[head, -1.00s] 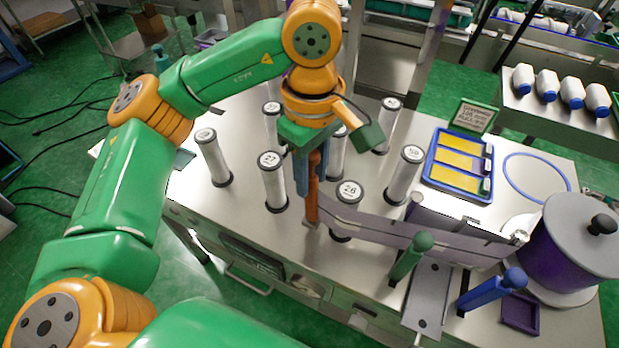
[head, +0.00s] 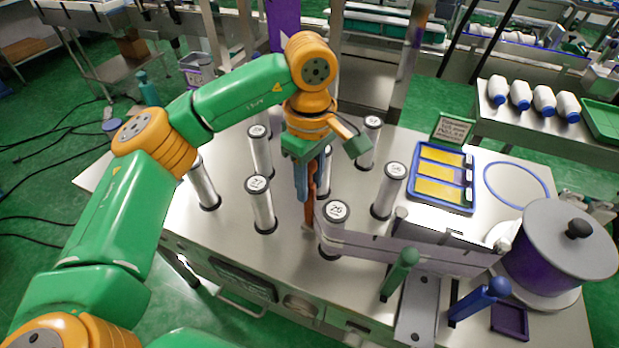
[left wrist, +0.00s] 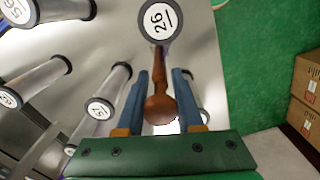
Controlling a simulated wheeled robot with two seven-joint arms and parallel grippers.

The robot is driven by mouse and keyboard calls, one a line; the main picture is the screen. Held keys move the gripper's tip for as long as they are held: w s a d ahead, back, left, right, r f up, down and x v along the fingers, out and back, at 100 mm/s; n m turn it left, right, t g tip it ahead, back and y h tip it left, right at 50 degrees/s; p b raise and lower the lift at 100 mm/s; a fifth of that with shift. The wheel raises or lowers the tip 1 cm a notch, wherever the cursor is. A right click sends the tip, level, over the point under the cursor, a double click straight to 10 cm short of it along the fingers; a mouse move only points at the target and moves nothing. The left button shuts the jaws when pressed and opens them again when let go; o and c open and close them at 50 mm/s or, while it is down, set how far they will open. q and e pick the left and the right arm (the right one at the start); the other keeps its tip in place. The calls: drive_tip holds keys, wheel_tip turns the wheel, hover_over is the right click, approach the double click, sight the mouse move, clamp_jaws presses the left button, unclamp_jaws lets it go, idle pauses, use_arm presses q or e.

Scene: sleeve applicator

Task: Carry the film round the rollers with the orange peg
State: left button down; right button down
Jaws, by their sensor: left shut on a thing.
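My left gripper (head: 306,190) is shut on the orange peg (head: 307,212), which looks brown-orange and hangs upright just above or at the table. The left wrist view shows the peg (left wrist: 160,104) between the two blue fingers. The pale violet film (head: 390,250) runs from the peg across the near side of roller 26 (head: 332,240) to the large purple roll (head: 545,262) at right. Roller 26 also tops the left wrist view (left wrist: 157,18). Roller 22 (head: 262,208) stands left of the peg, apart from it. My right gripper is not in view.
Several more upright rollers stand around, including ones at far left (head: 205,188), back right (head: 368,148) and right (head: 388,192). A green-handled peg (head: 400,272) and a blue-handled one (head: 482,298) stand in front. A blue tray (head: 442,178) lies behind the film.

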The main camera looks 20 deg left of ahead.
use_arm(q)
drive_tip(key=shift+f, duration=0.55)
drive_tip(key=shift+f+b, duration=0.25)
drive_tip(key=shift+b, duration=0.2)
unclamp_jaws()
drive_tip(key=shift+r, duration=0.1)
drive_tip(key=shift+s+r+p, duration=0.1)
drive_tip(key=shift+r+p, duration=3.35)
drive_tip(key=shift+r, duration=0.5)
